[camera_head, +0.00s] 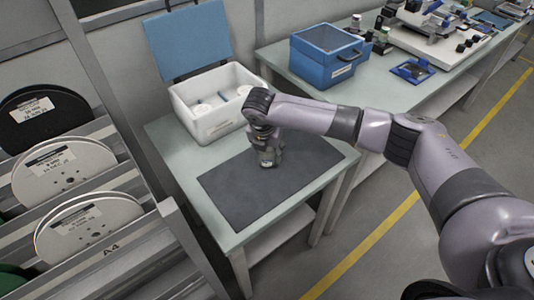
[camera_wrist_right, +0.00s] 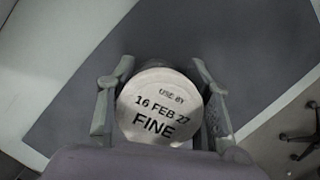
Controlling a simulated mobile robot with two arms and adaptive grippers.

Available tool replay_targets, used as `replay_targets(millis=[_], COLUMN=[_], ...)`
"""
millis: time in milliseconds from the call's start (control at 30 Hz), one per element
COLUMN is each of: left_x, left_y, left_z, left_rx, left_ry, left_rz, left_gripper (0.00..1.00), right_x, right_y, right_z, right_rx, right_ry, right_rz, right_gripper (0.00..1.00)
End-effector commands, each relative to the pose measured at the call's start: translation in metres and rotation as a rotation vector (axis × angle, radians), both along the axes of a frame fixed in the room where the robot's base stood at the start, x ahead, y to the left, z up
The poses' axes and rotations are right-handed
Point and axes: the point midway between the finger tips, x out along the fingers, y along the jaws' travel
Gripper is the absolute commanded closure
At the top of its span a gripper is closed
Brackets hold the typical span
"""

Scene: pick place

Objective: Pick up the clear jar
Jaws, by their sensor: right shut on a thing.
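The jar (camera_wrist_right: 160,108) shows in the right wrist view as a round pale lid printed "USE BY 16 FEB 27 FINE". It sits between the two fingers of my right gripper (camera_wrist_right: 158,92), which is shut on it. In the head view my right gripper (camera_head: 267,158) points down over the dark mat (camera_head: 225,190), near the mat's middle. The jar's body is mostly hidden by the gripper there, and I cannot tell whether it touches the mat. My left gripper is not in view.
A white bin (camera_head: 205,125) with round white-lidded items stands behind the mat, with a blue panel (camera_head: 188,40) behind it. A blue case (camera_head: 326,55) sits on the adjoining bench. A rack with labelled reels (camera_head: 62,172) is at left. The mat's front is clear.

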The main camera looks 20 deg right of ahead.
Motion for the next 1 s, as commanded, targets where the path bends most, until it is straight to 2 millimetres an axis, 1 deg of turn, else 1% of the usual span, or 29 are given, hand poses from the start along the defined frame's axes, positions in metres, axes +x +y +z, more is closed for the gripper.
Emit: replay_targets(millis=[33,333,567,667,767,867,1000], left_x=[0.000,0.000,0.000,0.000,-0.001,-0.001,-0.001], left_y=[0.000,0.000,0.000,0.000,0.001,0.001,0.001], left_z=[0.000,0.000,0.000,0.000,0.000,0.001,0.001], left_rx=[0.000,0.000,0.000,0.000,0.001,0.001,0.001], left_ry=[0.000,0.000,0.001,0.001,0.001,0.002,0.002], left_rz=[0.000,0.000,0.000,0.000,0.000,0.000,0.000], left_gripper=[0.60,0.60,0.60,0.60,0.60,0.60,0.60], right_x=[0.000,0.001,0.001,0.001,0.001,0.001,0.002], right_y=[0.000,0.000,0.000,0.000,0.000,0.000,0.000], right_z=[0.000,0.001,0.002,0.005,0.014,0.028,0.059], right_rx=[-0.001,0.000,0.000,0.001,0.002,0.002,0.002], right_ry=[0.001,-0.002,-0.002,-0.003,-0.004,-0.005,-0.006], right_rz=[0.000,-0.001,-0.001,0.000,-0.001,0.000,0.000], right_gripper=[0.80,0.99,0.99,0.99,0.99,0.99,0.99])
